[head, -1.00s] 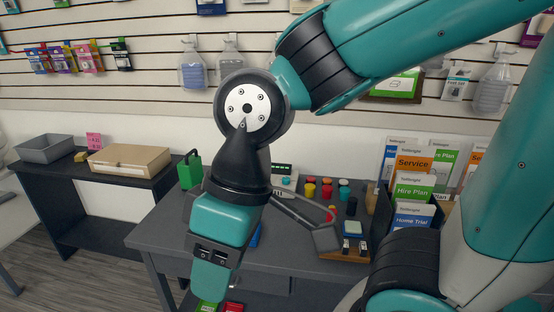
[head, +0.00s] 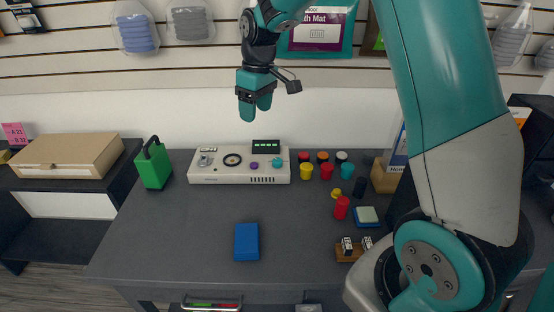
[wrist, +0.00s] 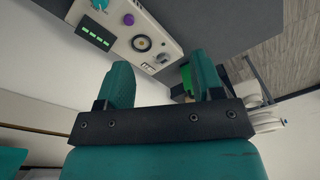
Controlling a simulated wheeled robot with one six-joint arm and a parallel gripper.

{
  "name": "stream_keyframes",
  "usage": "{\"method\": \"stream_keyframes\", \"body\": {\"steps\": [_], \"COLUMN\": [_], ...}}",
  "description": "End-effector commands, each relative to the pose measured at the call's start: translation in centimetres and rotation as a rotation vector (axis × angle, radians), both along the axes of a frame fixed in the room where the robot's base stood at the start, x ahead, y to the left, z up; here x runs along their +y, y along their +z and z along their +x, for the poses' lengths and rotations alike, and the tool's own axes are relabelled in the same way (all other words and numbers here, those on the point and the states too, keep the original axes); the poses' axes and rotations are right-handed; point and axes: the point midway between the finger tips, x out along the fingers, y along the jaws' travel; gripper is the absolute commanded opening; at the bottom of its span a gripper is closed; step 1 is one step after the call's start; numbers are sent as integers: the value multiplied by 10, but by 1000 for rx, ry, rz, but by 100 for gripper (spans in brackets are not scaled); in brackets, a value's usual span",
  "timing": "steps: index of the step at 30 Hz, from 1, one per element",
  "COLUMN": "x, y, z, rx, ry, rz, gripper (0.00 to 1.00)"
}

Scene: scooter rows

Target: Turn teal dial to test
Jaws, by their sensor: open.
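The teal dial (head: 277,163) sits on the right part of a white control panel (head: 215,178) at the back of the grey table. It also shows in the wrist view (wrist: 99,4), cut by the top edge. A purple knob (head: 254,165) and a round black-ringed dial (head: 232,160) are left of it. A dark display with green marks (head: 266,146) stands behind it. Any labels around the teal dial are too small to read. My gripper (head: 255,112) is open and empty, above and behind the panel, apart from it. Its two teal fingers show in the wrist view (wrist: 162,80).
A green block with a black handle (head: 153,168) stands left of the panel. Several coloured jars (head: 327,172) stand to its right. A blue box (head: 246,242) lies on the bare table front. A cardboard box (head: 66,157) is on the left side table.

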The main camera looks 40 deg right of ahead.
Motion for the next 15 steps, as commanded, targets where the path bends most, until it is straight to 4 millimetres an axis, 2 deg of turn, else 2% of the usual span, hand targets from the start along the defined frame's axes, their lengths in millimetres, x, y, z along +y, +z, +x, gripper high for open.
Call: {"method": "stream_keyframes", "body": {"steps": [1, 3, 6, 10, 15], "x": [-25, -55, -84, -102, -103], "y": [-18, -37, -56, -70, -88], "z": [19, 37, 53, 61, 63], "rx": [15, 28, 42, 51, 54], "ry": [-24, -42, -58, -67, -66], "rz": [-18, -43, -65, -80, -82], "gripper": [61, 61, 61, 61, 61]}}
